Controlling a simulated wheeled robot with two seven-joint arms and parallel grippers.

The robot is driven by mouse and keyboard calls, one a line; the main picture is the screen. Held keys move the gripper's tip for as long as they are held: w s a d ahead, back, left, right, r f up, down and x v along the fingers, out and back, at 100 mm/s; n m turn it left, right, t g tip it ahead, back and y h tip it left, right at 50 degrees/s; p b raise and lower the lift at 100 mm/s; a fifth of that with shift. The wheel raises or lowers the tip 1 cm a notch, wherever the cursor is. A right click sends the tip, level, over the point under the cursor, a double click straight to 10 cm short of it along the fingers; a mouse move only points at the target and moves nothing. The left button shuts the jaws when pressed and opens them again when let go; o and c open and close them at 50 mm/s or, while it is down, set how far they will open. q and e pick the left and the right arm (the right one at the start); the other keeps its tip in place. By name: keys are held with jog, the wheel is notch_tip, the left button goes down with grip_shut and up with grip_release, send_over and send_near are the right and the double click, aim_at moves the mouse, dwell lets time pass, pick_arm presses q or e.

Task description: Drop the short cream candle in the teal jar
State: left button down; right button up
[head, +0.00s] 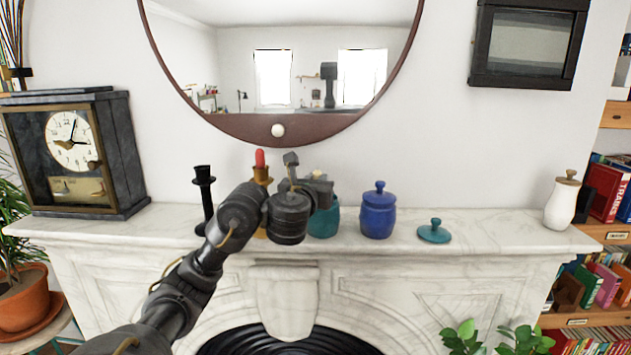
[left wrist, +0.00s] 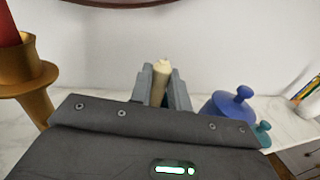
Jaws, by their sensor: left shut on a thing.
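The short cream candle (left wrist: 159,82) is upright between the two fingers of my left gripper (left wrist: 163,90) in the left wrist view. In the head view my left gripper (head: 318,182) is shut on it, above the teal jar, and only a bit of the candle's top shows. The teal jar (head: 325,224) stands on the marble mantel, partly hidden behind my left arm and gripper. Its mouth is hidden, so I cannot tell how well the candle lines up with it. A teal lid (head: 434,233) lies on the mantel to the right. My right gripper is not in view.
A lidded blue jar (head: 378,212) stands just right of the teal jar. A black candlestick (head: 204,190) and a brass holder with a red candle (head: 260,160) stand left. A dark clock (head: 72,155) and a white jar (head: 561,203) stand farther out on the mantel (head: 490,235).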

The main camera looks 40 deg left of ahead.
pick_arm(q)
jog(key=shift+f, duration=0.15)
jog(key=c, duration=0.8)
grip_release()
jog(key=shift+o, duration=0.2)
notch_tip(320, 180, up, 8)
jog(key=p, duration=0.7)
jog(key=shift+p, duration=0.35)
dwell(0.4)
